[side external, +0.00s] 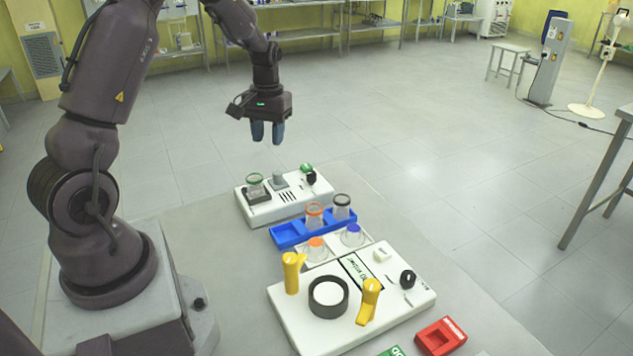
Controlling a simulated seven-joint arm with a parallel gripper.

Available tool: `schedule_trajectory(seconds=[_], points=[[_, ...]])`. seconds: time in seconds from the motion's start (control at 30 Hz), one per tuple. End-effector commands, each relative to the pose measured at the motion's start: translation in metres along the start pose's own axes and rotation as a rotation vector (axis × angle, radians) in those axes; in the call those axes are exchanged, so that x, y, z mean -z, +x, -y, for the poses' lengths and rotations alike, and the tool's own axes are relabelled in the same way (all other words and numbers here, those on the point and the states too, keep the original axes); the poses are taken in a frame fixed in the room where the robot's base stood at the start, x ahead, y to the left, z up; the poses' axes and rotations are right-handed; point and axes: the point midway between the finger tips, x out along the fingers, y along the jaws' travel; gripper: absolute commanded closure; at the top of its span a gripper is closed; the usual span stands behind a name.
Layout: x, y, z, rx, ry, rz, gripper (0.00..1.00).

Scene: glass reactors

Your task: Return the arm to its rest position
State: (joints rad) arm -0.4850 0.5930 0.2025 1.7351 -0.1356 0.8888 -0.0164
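My gripper (267,132) hangs above the far end of the workbench, fingers pointing down. Its two blue-grey fingers show a narrow gap between them, with nothing seen in it. It is apart from everything below. The nearest thing under it is a white device (273,207) with a green-rimmed glass vessel (255,184) on its left part. My arm rises from its base at the left and bends over toward the bench.
A blue rack (288,237) holds orange-rimmed (315,214) and dark-rimmed glassware (342,205). Orange-topped (316,247) and blue-topped vessels (352,234) stand nearer. A white device (385,322) with yellow handles and a red tray (441,336) are in front. Air around my gripper is clear.

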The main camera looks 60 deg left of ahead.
Motion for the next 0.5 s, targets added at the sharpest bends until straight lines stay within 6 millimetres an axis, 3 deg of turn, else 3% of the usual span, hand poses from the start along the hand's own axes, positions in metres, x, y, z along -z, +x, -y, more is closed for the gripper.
schedule_trajectory(seconds=[0.3,0.5], points=[[-0.102,-0.079,-0.052,-0.049,0.242,-0.09,0.62],[-0.175,-0.117,-0.072,-0.077,0.429,-0.205,0.62]])
